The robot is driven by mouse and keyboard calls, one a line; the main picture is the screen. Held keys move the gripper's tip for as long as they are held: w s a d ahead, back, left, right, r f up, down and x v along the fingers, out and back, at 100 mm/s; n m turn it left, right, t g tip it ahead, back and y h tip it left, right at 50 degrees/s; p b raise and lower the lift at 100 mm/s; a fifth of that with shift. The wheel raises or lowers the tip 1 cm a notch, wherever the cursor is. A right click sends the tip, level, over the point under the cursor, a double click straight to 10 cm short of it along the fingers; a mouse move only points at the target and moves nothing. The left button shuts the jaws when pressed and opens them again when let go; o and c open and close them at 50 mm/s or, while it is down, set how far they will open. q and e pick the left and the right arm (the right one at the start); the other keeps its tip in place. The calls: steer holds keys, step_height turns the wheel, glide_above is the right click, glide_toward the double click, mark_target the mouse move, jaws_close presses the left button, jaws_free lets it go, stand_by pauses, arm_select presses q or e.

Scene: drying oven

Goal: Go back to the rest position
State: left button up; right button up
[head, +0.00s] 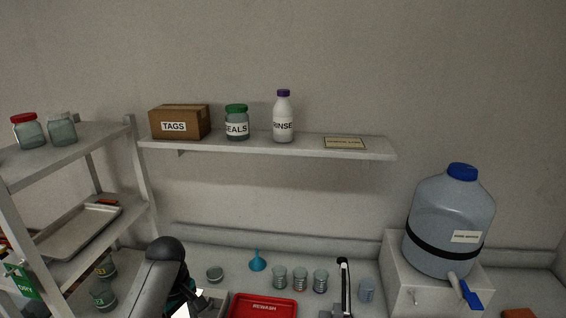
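A dark grey arm link with a rounded black end, most likely mine, rises from the bottom edge left of centre in the head view.
A red tray (262,306), several glass beakers (300,279), a blue funnel (257,261) and a slim upright dark fixture (344,285) occupy the bench. A metal rack (140,190) stands left, a large blue-capped jug (450,222) right. A wall shelf (270,146) hangs above.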

steer(key=w, duration=0.6)
arm_select(q)
steer(key=s+d+f+m+t, duration=0.1)
steer(key=s+d+m, duration=0.1)
steer(key=s+m, duration=0.4)
steer(key=s+d+f+m+t, duration=0.1)
steer(key=s+d+f+m, duration=0.15)
steer(key=s, duration=0.65)
steer(key=s+d+r+m+t, duration=0.2)
steer(key=s+r+m, duration=0.4)
steer(key=s, duration=0.3)
step_height(320, 180, down, 32)
steer(key=s+g+b, duration=0.1)
steer(key=g+b, duration=0.1)
steer(key=b, duration=1)
steer(key=s+a+f+b, duration=0.1)
steer(key=s+f+b, duration=0.3)
steer(key=f, duration=0.5)
steer(key=s+a+f+b, duration=0.1)
steer(key=s+f+b, duration=0.2)
steer(key=s+f, duration=0.4)
steer(key=s+a+f+g+b, duration=0.1)
steer(key=s+f+b, duration=0.3)
steer(key=f, duration=0.7)
steer(key=shift+s+b, duration=0.3)
steer(key=shift+s, duration=0.35)
arm_select(e)
steer(key=s+f, duration=0.3)
steer(key=f, duration=2)
steer(key=shift+f, duration=0.3)
